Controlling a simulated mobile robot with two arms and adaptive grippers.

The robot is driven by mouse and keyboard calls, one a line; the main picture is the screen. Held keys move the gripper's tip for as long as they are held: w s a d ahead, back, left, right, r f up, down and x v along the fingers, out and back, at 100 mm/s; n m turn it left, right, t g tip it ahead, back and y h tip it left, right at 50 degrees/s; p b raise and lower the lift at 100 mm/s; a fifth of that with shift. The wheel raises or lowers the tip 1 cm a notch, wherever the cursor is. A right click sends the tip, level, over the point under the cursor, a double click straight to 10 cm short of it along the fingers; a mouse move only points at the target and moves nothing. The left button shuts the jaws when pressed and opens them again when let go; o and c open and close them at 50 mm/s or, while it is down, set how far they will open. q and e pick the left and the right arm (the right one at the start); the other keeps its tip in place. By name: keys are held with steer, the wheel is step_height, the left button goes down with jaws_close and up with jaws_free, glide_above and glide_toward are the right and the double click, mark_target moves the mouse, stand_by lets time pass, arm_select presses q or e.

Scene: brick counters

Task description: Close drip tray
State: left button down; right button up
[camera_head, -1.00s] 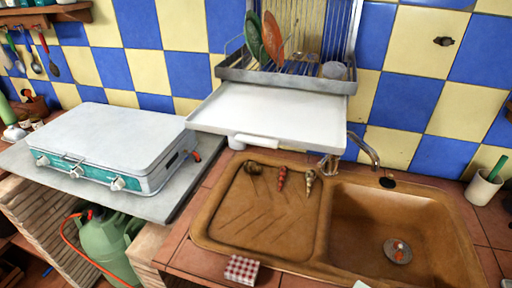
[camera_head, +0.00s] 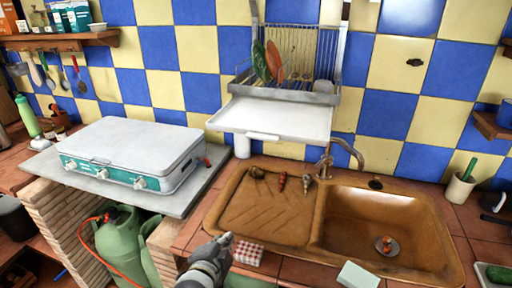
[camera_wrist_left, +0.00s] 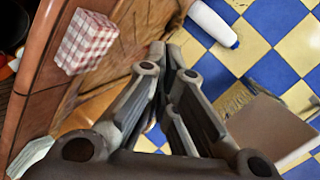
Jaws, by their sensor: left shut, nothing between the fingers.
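The white drip tray (camera_head: 275,118) sticks out toward me from under the metal dish rack (camera_head: 290,88) on the tiled wall, above the sink. A small handle shows on its front edge. My left gripper (camera_head: 226,238) is at the bottom of the head view, low and in front of the sink, well apart from the tray. Its fingers are shut and empty. In the left wrist view the shut fingers (camera_wrist_left: 170,52) point toward the wall, and a pale flat panel that looks like the tray (camera_wrist_left: 270,125) is at the right. My right gripper is not in view.
The brown sink (camera_head: 385,225) lies below the tray, with a faucet (camera_head: 345,150) behind it. A red-checked box (camera_head: 248,253) stands beside my left gripper. A camping stove (camera_head: 130,150) is at the left. The air before the tray looks clear.

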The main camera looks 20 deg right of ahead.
arm_select(q)
steer(key=s+d+r+m+t+h, duration=0.2)
steer(key=d+r+m, duration=0.1)
steer(key=r, duration=1)
steer(key=m+t+h, duration=0.1)
steer(key=m+h, duration=0.1)
steer(key=m, duration=0.2)
glide_toward(266, 140)
steer(key=shift+n, duration=0.3)
steer(key=p+x, duration=0.4)
steer(key=x, duration=0.2)
steer(key=shift+s+d+r+p, duration=0.1)
steer(key=shift+p, duration=0.25)
steer(key=shift+w+d, duration=0.35)
steer(key=shift+w, duration=0.2)
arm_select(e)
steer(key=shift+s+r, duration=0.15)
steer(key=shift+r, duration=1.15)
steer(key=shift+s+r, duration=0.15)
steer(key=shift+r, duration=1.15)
arm_select(q)
steer(key=shift+w, duration=0.1)
